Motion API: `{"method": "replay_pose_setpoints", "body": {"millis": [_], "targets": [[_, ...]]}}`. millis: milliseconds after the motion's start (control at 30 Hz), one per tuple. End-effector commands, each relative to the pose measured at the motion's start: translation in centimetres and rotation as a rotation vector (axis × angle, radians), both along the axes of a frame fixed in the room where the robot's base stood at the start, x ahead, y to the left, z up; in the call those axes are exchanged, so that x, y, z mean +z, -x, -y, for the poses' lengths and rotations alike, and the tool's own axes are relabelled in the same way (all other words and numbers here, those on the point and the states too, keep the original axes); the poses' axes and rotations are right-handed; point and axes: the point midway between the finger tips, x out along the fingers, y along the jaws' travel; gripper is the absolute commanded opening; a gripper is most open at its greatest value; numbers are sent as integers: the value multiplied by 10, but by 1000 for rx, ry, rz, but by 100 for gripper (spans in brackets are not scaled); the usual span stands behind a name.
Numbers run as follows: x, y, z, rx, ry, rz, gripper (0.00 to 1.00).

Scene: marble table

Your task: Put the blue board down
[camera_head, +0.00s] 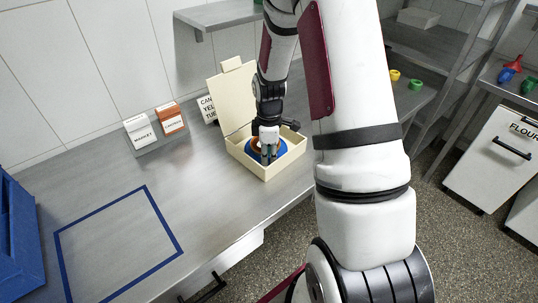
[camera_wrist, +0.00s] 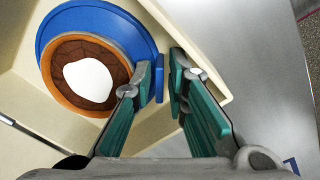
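The round blue board (camera_wrist: 137,32) lies in or just over the cream box (camera_head: 267,172), with a round orange-rimmed dish (camera_wrist: 48,72) on it. The dish holds something brown with a white patch on top. My gripper (camera_wrist: 162,78) points down into the box at the board's edge; it also shows in the head view (camera_head: 268,155). Its green-padded fingers stand on either side of a small blue tab at the board's edge, with a visible gap to the right finger. In the head view the gripper partly hides the board. Whether the board rests on the box floor is unclear.
The box's lid (camera_head: 232,98) stands open at the back. A blue square outline (camera_head: 168,229) marks bare counter at the left. A blue crate (camera_head: 18,240) stands at the far left. White (camera_head: 141,131) and orange (camera_head: 169,118) labelled boxes stand near the wall.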

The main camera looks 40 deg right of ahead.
Motion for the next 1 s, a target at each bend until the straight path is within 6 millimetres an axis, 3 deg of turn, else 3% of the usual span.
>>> {"method": "replay_pose_setpoints", "body": {"millis": [167, 600, 800, 1000], "targets": [[17, -1, 0, 0, 1, 4, 14], [101, 1, -1, 0, 2, 5, 14], [120, 2, -2, 0, 2, 2, 14], [153, 9, -21, -66, 20, 37, 14]]}}
